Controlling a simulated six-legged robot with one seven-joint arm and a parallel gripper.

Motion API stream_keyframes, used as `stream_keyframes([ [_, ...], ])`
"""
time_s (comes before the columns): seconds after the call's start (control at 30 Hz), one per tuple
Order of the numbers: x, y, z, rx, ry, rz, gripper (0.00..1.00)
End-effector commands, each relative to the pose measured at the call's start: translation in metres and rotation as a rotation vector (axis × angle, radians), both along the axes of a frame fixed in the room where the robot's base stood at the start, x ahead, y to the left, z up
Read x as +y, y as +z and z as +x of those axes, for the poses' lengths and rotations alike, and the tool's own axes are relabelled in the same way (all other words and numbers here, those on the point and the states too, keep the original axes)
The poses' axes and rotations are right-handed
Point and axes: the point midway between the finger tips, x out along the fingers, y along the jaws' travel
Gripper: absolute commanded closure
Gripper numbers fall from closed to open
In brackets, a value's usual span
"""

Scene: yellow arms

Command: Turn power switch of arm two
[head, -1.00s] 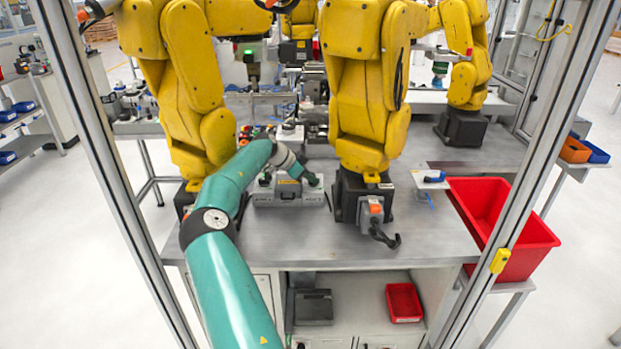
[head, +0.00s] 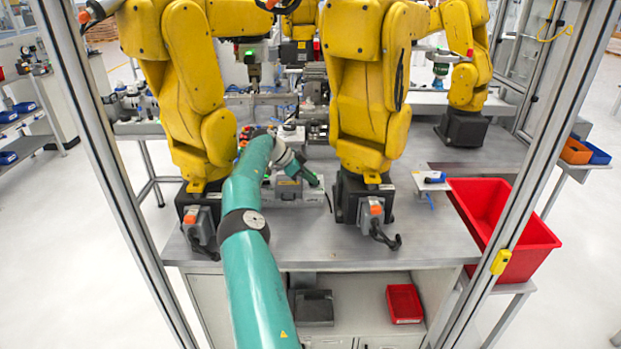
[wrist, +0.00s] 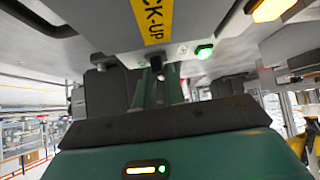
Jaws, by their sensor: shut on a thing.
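In the wrist view, my gripper (wrist: 158,85) has its fingers close together on a small dark switch knob (wrist: 157,68). The knob is on a grey panel below a yellow label (wrist: 153,18) whose visible letters read "CK-UP". A lit green lamp (wrist: 204,52) is right of the knob. In the head view, my gripper (head: 316,183) is at the right part of a grey control box (head: 285,196) between two yellow arms, the left arm (head: 190,80) and the middle arm (head: 362,95). The knob is too small to make out there. I cannot tell which arm is number two.
Grey boxes with orange tops stand at the bases of the left arm (head: 201,227) and middle arm (head: 375,211). Frame posts (head: 105,160) flank my arm. The front tabletop (head: 310,250) is mostly clear.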

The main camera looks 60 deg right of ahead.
Motion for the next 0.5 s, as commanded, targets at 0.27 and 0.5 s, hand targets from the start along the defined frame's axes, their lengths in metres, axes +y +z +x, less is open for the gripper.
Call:
stream_keyframes([
  [0.27, 0.0007, -0.0024, 0.0007, -0.001, 0.001, 0.003, 0.66],
  [0.5, 0.0003, 0.0001, 0.0003, -0.001, 0.001, 0.002, 0.66],
])
